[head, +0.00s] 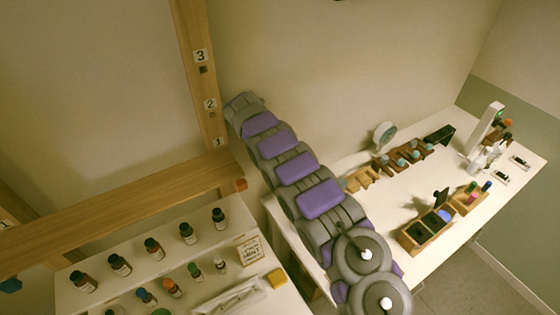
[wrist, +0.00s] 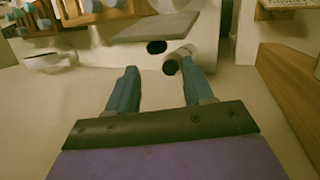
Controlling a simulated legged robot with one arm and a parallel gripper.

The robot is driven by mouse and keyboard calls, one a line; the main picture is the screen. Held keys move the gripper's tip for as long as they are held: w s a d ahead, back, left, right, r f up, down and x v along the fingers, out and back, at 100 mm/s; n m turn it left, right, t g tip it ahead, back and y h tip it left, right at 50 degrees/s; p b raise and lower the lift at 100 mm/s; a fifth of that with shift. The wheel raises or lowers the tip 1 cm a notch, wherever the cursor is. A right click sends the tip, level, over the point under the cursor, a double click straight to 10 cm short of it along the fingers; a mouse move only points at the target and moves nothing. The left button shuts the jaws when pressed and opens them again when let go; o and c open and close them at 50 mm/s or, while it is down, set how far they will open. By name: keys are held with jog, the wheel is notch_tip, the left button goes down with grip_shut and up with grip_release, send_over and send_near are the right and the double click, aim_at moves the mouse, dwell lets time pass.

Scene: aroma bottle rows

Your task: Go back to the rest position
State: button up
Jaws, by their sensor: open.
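My gripper (wrist: 159,85) shows in the wrist view with its two blue fingers spread apart. The gap between them is empty, over a plain pale surface. Past the fingertips is a white cylinder with a dark end (wrist: 173,64), apart from them. In the head view my purple and grey arm runs diagonally through the middle, between two white tables. My gripper cannot be made out in that view.
A post (head: 193,45) carries numbers. The right table (head: 385,205) holds wooden racks, an open box (head: 427,230) and a white stand (head: 484,128). A wooden board (wrist: 290,85) flanks my gripper.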

jog(key=shift+r, duration=0.1)
jog(key=s+d+r+m+b, duration=0.1)
jog(key=s+d+r+b, duration=0.1)
jog(key=s+d+r, duration=0.3)
jog(key=s+d+r+m+b, duration=0.1)
jog(key=d+r+m+b, duration=0.15)
jog(key=d, duration=0.45)
jog(key=s+d+r+m+g+b, duration=0.2)
jog(key=s+d+r, duration=0.2)
jog(key=s+d, duration=0.5)
jog(key=s+a+f+m+y+b, duration=0.1)
jog(key=s+f+y+b, duration=0.1)
jog(key=s, duration=1.5)
jog(key=s+a+f+m+y+b, duration=0.1)
jog(key=s+f, duration=0.6)
jog(key=s, duration=1.1)
jog(key=a+y+b, duration=0.1)
jog(key=y+b, duration=0.1)
jog(key=b, duration=0.1)
jog(key=shift+a+f+b, duration=0.2)
jog(key=shift+b, duration=0.2)
